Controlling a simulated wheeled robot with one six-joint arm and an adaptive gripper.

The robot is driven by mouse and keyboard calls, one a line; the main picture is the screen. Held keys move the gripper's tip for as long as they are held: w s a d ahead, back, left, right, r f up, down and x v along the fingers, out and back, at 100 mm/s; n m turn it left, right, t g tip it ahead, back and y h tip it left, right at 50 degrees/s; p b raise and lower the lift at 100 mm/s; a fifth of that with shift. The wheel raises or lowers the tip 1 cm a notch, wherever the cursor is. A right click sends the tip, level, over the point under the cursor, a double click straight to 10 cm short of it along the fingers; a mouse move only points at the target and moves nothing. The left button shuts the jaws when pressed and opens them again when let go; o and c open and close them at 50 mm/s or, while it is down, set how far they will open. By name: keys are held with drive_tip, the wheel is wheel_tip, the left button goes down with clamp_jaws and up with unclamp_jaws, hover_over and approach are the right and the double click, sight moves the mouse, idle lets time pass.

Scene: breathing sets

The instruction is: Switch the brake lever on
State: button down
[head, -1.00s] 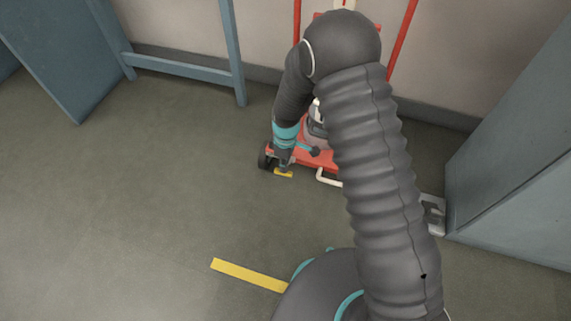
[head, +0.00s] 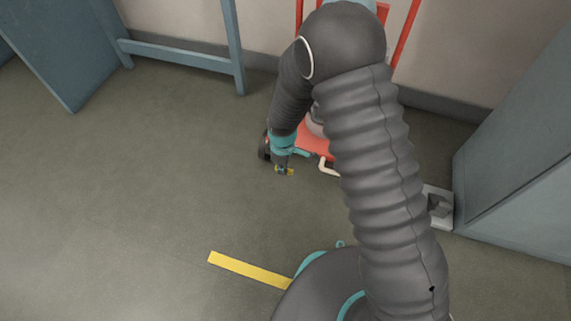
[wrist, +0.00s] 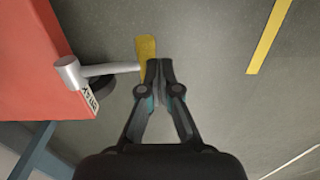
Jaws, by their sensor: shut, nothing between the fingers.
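The brake lever is a grey rod with a flat yellow end (wrist: 146,47) on the red trolley (wrist: 35,60). In the wrist view the rod runs right from a grey cylinder on the trolley's edge to the yellow end. My gripper (wrist: 160,70) is shut and empty, its tips right beside the yellow end; I cannot tell whether they touch it. In the head view my gripper (head: 281,170) is low by the trolley's front left corner, partly covering the yellow end (head: 290,172). My arm hides much of the trolley (head: 312,143).
A dark wheel (head: 264,147) is at the trolley's left corner. A pale curved bar (head: 328,167) sticks out at its front. A blue-grey frame (head: 180,66) stands left and a cabinet (head: 520,150) right. The floor (head: 130,180) to the left is open, with a yellow stripe (head: 248,270).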

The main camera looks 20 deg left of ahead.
drive_tip(key=shift+s+f+b, duration=0.1)
drive_tip(key=shift+f+b, duration=1.2)
drive_tip(key=shift+f, duration=0.5)
drive_tip(key=shift+r, duration=0.1)
drive_tip(key=s+r+p, duration=0.2)
drive_tip(key=s+r, duration=0.6)
drive_tip(key=r, duration=0.3)
drive_tip(key=shift+d+p, duration=0.2)
drive_tip(key=shift+p, duration=0.2)
drive_tip(key=shift+r, duration=0.1)
